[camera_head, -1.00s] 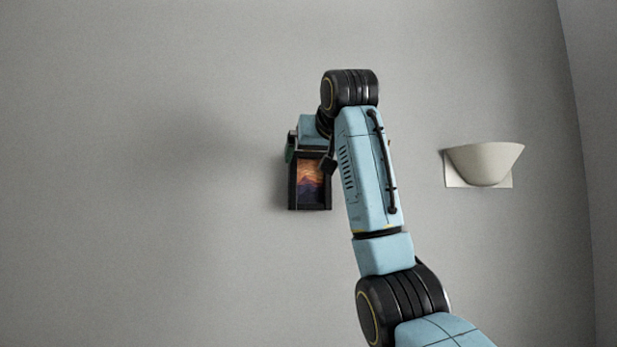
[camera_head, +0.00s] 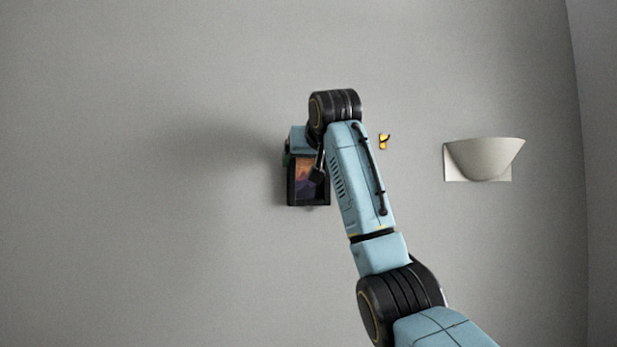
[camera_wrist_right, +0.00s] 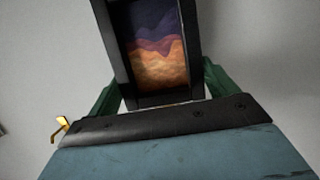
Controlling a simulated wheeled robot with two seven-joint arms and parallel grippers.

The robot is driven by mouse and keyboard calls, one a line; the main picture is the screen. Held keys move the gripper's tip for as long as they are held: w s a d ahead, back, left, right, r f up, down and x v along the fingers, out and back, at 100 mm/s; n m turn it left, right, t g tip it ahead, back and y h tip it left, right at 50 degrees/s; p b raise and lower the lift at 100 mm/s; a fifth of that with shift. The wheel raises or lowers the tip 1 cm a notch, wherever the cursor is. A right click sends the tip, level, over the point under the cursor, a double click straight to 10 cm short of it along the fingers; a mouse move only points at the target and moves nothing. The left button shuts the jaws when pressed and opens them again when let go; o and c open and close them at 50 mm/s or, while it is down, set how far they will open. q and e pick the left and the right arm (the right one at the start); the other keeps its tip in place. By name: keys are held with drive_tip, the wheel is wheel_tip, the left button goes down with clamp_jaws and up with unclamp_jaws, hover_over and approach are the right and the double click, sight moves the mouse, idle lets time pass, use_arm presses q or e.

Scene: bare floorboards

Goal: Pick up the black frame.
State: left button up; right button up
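The black frame (camera_head: 292,192) holds a picture of an orange sky over purple mountains. In the head view it is in front of the grey wall, left of my right forearm, which covers part of its right side. My right gripper (camera_head: 297,157) is at its upper end. In the right wrist view the frame (camera_wrist_right: 122,50) sits between the green fingers of my right gripper (camera_wrist_right: 163,75), which press against its two sides. The finger tips are partly hidden behind the frame. My left gripper is not in view.
A small gold hook-like piece (camera_head: 383,141) is on the wall right of my forearm; it also shows in the right wrist view (camera_wrist_right: 62,128). A pale bowl-shaped wall fitting (camera_head: 485,158) is further right. The wall on the left is clear.

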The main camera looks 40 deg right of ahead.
drive_tip(key=c, duration=0.4)
drive_tip(key=shift+o, duration=0.2)
drive_tip(key=shift+r, duration=0.1)
drive_tip(key=f+b+v, duration=0.2)
drive_tip(key=b+v, duration=0.5)
drive_tip(key=v, duration=0.1)
drive_tip(key=s+f+b+v, duration=0.1)
drive_tip(key=f+b+v, duration=0.1)
drive_tip(key=b+v, duration=0.6)
drive_tip(key=shift+s+a+r, duration=0.3)
drive_tip(key=shift+s+a, duration=0.4)
